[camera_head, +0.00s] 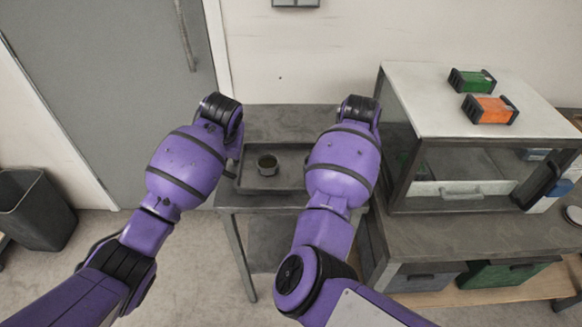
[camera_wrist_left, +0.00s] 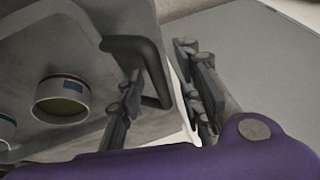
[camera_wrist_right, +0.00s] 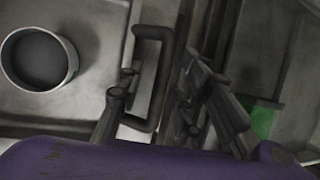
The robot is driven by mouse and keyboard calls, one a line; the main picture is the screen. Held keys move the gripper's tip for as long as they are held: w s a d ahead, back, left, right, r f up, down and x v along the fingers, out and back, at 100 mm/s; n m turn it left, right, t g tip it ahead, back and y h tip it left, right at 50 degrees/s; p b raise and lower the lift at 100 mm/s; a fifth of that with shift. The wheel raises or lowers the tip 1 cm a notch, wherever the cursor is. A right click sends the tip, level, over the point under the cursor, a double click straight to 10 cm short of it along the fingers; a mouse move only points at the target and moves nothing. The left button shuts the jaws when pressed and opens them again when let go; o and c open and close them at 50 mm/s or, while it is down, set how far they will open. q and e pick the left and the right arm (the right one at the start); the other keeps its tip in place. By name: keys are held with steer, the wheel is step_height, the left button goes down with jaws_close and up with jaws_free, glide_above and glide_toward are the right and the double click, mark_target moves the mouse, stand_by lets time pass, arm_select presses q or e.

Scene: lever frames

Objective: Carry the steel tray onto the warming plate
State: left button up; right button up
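The steel tray (camera_head: 245,187) lies level over the small grey table between my two arms; the head view does not show whether it touches the tabletop. A round tin (camera_head: 267,162) stands in it. The left wrist view shows a tin (camera_wrist_left: 62,108) and the edge of another. My left gripper (camera_wrist_left: 160,62) is open, its fingers apart on either side of a dark tray handle (camera_wrist_left: 150,62). My right gripper (camera_wrist_right: 160,66) is open too, its fingers about the other handle (camera_wrist_right: 148,33). My wrists hide both grippers in the head view. I cannot identify the warming plate.
A glass-fronted cabinet (camera_head: 465,170) stands on the counter (camera_head: 430,240) at right, close to my right arm, with a green box (camera_head: 472,81) and an orange box (camera_head: 490,109) on top. A grey bin (camera_head: 35,210) stands at far left. A wall is behind the table.

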arm_select(q)
jaws_close()
arm_select(e)
jaws_close()
arm_select(q)
steer(key=shift+r, duration=0.15)
arm_select(e)
steer(key=shift+w+r, duration=0.1)
steer(key=shift+r, duration=0.05)
